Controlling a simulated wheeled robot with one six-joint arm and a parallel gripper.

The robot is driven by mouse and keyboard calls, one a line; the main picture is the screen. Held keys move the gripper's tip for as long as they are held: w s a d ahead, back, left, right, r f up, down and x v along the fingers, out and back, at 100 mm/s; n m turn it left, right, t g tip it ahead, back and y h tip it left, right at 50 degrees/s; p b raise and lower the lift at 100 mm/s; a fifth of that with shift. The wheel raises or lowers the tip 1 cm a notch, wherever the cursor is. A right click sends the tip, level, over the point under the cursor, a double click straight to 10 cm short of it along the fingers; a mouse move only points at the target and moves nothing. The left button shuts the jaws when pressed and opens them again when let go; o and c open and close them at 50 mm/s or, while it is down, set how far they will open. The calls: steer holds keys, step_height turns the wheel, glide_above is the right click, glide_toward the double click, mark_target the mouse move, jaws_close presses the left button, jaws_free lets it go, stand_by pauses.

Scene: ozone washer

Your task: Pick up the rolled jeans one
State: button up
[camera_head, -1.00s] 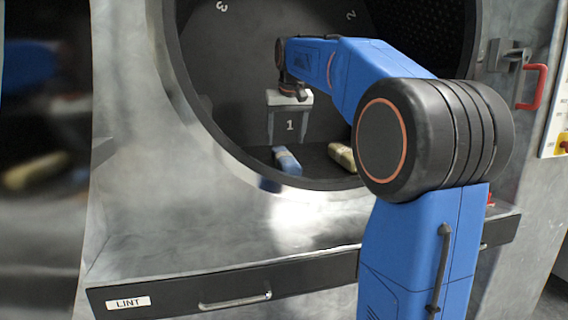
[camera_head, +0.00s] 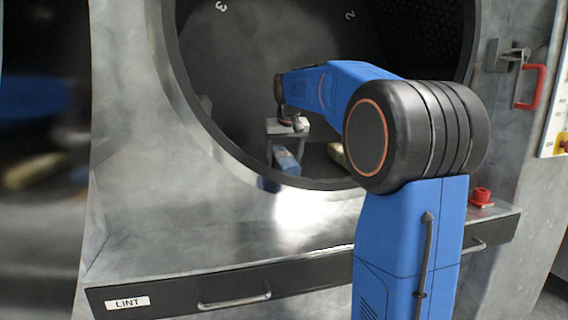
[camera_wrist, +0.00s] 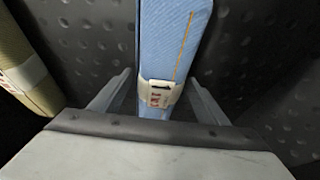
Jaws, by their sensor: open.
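The rolled jeans are a blue denim roll (camera_head: 287,161) lying in the bottom of the washer drum. In the wrist view the roll (camera_wrist: 172,45) runs away from my gripper, with an orange seam and a white printed band around it. My gripper (camera_wrist: 158,95) is open, with one finger on each side of the roll near the band. Whether the fingers touch it I cannot tell. In the head view my gripper (camera_head: 287,146) is over the roll and hides part of it.
A yellowish roll (camera_head: 337,153) lies to the right in the drum, partly behind my arm; it shows at the left in the wrist view (camera_wrist: 27,70). The round drum rim (camera_head: 222,150) surrounds my arm. A lint drawer (camera_head: 230,287) runs below the opening.

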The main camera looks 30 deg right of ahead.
mark_target(284, 154)
steer(key=c, duration=1.4)
step_height(284, 154, up, 9)
steer(key=shift+r, duration=0.55)
